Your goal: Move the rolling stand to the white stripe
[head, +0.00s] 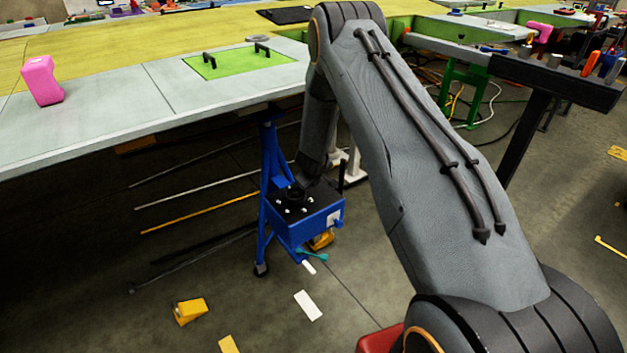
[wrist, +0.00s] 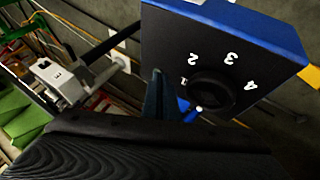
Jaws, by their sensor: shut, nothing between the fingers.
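The rolling stand (head: 269,165) is blue, with splayed legs and a small caster at the floor. It stands by the near edge of the big table. A blue box (head: 305,222) with a black top is on its near side; in the wrist view the black top (wrist: 225,60) shows a round knob and the numerals 1 to 4. My gripper (head: 298,190) is shut and empty, close over the box's top; whether it touches is unclear. Its fingertips are hard to make out in the wrist view. A white stripe (head: 308,305) lies on the floor nearer me.
The table (head: 110,110) overhangs the floor on the left, with a pink block (head: 41,80) on it. Long rods (head: 200,212) lie beneath. A yellow block (head: 189,310) sits on the floor. A dark bench (head: 520,70) stands right. A white device (wrist: 60,80) shows in the wrist view.

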